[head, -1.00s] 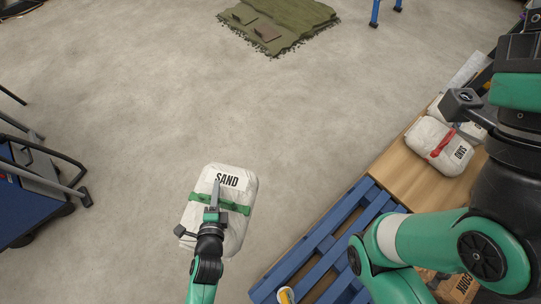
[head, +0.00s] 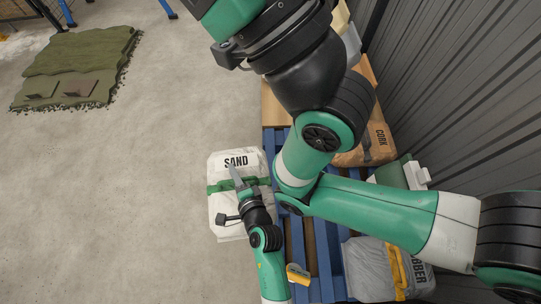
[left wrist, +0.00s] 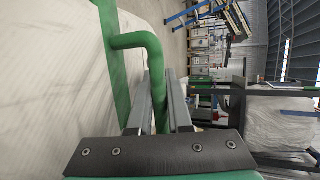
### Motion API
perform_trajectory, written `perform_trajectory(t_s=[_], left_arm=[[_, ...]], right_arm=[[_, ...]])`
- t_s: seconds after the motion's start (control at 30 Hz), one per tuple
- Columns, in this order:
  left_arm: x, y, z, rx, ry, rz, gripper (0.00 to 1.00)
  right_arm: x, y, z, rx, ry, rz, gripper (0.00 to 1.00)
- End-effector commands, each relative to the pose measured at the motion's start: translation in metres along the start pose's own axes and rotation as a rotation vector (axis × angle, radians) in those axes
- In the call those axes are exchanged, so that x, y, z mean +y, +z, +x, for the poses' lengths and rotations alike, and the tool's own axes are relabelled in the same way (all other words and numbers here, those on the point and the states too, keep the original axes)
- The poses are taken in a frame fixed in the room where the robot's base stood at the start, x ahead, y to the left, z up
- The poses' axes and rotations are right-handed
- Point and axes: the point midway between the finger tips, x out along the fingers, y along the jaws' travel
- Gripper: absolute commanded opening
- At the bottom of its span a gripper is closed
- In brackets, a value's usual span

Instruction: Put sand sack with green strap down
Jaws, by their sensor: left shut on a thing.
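The white sand sack (head: 225,210) with its green strap (head: 220,187) is left of the centre in the head view, label up. My left gripper (head: 237,178) is above it and shut on the strap. In the left wrist view, the strap's raised loop (left wrist: 155,75) passes between the two fingers (left wrist: 165,105), with the sack's white side (left wrist: 50,80) at the left. The sack overlaps the pallet's left edge in the picture; its height above the floor is unclear. My right arm crosses the head view, but its fingertips are not visible.
A blue pallet (head: 297,245) is right of the sack, with a yellow-and-white item (head: 297,274). A grey rubber sack (head: 370,270) and a brown cork sack (head: 365,152) lie further right, near a corrugated wall (head: 460,100).

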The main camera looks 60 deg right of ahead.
Motion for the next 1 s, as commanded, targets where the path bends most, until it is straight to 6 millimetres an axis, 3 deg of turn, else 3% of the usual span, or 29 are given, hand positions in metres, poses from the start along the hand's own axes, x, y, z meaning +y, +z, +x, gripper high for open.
perform_trajectory(t_s=[0.03, 0.1, 0.3, 0.77, 1.0], left_arm=[[-0.011, -0.02, 0.003, 0.03, -0.023, 0.008, 0.0], [-0.016, -0.041, 0.003, 0.06, -0.026, 0.018, 0.0], [-0.024, -0.079, 0.002, 0.113, -0.031, 0.037, 0.0], [-0.026, -0.088, 0.0, 0.127, -0.032, 0.042, 0.0], [-0.007, -0.107, -0.013, 0.131, -0.032, 0.042, 0.0]], right_arm=[[0.0, 0.004, -0.004, 0.0, 0.0, 0.0, 0.5], [0.0, 0.006, -0.006, 0.0, 0.0, 0.0, 0.5], [0.0, 0.009, -0.01, 0.0, 0.0, 0.0, 0.5], [0.0, 0.009, -0.01, 0.0, 0.0, 0.0, 0.5], [0.0, 0.019, -0.02, 0.0, 0.0, 0.0, 0.5]])
